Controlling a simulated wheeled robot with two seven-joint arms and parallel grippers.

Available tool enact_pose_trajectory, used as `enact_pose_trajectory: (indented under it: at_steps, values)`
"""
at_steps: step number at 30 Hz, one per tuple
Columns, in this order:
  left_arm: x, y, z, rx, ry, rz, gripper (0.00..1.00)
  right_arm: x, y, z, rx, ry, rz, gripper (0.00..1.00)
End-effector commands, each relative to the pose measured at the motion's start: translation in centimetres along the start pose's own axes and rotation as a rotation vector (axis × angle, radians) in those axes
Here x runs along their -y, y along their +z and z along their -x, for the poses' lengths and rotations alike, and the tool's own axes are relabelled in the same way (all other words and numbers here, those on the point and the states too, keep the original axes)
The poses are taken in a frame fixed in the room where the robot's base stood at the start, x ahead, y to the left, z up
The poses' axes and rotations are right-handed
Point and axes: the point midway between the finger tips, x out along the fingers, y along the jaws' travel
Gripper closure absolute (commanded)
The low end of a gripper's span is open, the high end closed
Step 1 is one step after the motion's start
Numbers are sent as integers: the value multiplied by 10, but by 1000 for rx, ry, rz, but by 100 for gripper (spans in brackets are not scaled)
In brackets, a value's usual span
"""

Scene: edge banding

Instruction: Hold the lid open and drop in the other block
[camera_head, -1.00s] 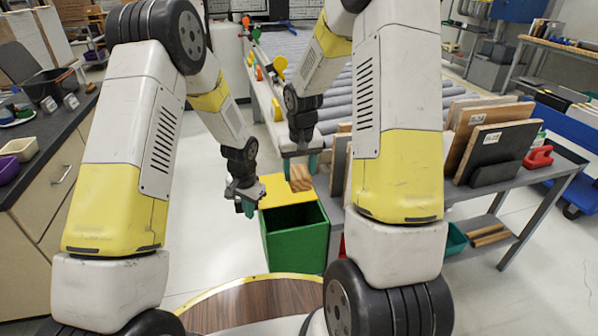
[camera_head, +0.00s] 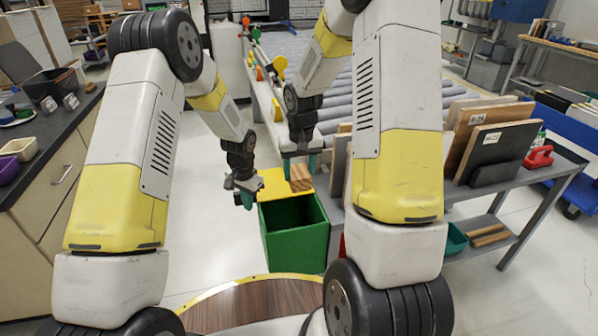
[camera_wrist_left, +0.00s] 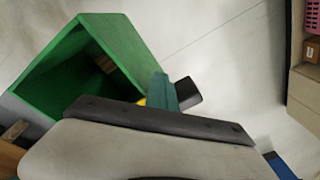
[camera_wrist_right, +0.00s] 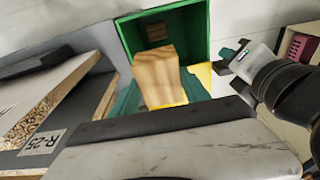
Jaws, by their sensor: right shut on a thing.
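A green box (camera_head: 297,244) stands with its yellow lid (camera_head: 274,185) raised at the back and its top open. My left gripper (camera_head: 244,200) is at the lid's left edge. The left wrist view shows a teal finger (camera_wrist_left: 161,92) beside a sliver of yellow; whether the jaws grip the lid is hidden. My right gripper (camera_head: 301,165) is shut on a wooden block (camera_head: 300,180), held above the box near the lid. The right wrist view shows this held block (camera_wrist_right: 158,78) in front of the opening. Another wooden block (camera_wrist_right: 157,32) lies inside the box.
Upright panels (camera_head: 497,150) stand on a grey bench at the right, close to my right arm. A roller conveyor (camera_head: 385,100) lies behind. A dark counter (camera_head: 45,130) is at the left. A round wooden top (camera_head: 262,303) is in front. The floor left of the box is clear.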

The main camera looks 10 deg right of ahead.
Motion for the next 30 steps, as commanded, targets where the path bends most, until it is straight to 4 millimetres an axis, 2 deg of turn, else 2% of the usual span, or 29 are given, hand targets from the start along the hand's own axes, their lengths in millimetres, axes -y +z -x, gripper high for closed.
enact_pose_trajectory:
  at_steps: [14,30]
  values:
    - [2,-1,1,-5,-3,1,100,0,0,-2,0,0,0,92]
    - [2,-1,1,-4,-3,1,100,0,4,-27,2,0,1,92]
